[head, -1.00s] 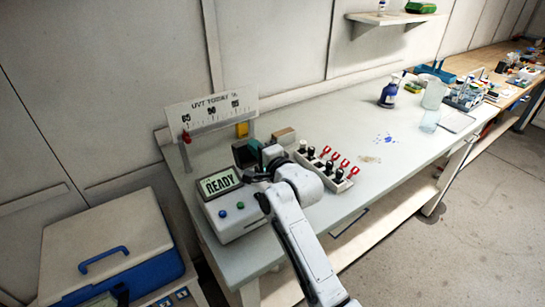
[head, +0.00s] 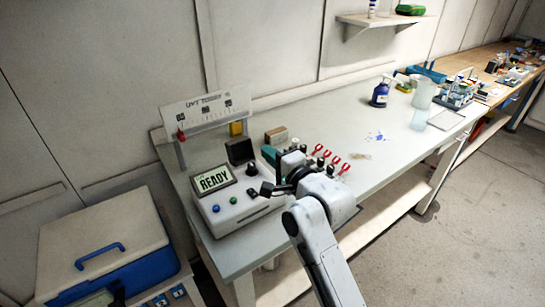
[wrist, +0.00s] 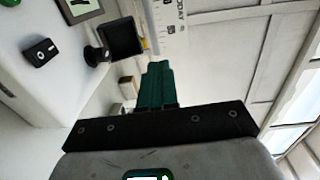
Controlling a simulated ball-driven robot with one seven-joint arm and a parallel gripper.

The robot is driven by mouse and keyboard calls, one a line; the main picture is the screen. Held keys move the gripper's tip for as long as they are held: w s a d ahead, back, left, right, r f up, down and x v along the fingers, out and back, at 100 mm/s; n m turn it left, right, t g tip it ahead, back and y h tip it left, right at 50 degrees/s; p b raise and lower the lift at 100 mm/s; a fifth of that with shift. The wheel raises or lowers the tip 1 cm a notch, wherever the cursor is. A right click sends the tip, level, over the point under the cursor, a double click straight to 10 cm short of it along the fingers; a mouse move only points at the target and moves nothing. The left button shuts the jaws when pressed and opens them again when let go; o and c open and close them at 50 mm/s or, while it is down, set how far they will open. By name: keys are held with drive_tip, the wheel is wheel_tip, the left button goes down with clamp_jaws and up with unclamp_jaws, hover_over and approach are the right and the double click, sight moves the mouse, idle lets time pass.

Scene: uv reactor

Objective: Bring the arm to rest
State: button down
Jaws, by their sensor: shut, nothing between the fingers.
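My arm reaches in from the bottom of the head view over the front of the bench. My gripper (head: 268,153) has teal fingers and is near the right end of the white reactor unit (head: 238,214). In the wrist view my gripper (wrist: 158,68) shows its fingers pressed together with nothing between them. The unit's screen (head: 214,180) reads READY. A black square part (head: 240,151) stands upright at the unit's back; it also shows in the wrist view (wrist: 122,40).
A scale board (head: 206,109) stands behind the unit. Several red-handled switches (head: 331,160) lie right of my gripper. A blue bottle (head: 380,94) and a clear beaker (head: 419,119) are farther along the bench. A blue-and-white box (head: 105,250) stands at lower left. The bench middle is mostly clear.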

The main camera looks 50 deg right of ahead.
drive_tip(key=shift+s+a+r, duration=0.1)
drive_tip(key=shift+s+r, duration=0.05)
drive_tip(key=shift+s, duration=0.25)
drive_tip(key=s+a+f+n+g+y, duration=0.1)
drive_tip(key=s+a+f+n+g, duration=0.2)
drive_tip(key=a+f+n, duration=0.2)
drive_tip(key=s+a+f+n+g+y, duration=0.2)
drive_tip(key=s+a+f+n, duration=0.2)
drive_tip(key=f+n, duration=0.1)
drive_tip(key=s+a+f+n+g+y, duration=0.1)
drive_tip(key=s+a+f+n+g, duration=0.2)
drive_tip(key=a+f+n, duration=0.2)
drive_tip(key=shift+s+a+f+n+g+y, duration=0.15)
drive_tip(key=shift+a+f+n+g+y, duration=0.15)
drive_tip(key=shift+f+n, duration=0.3)
drive_tip(key=s+a+f+n+g, duration=0.1)
drive_tip(key=s+f+n+g, duration=0.3)
drive_tip(key=s, duration=1.3)
wheel_tip(320, 180, down, 5)
drive_tip(key=g, duration=0.3)
drive_tip(key=shift+a, duration=0.2)
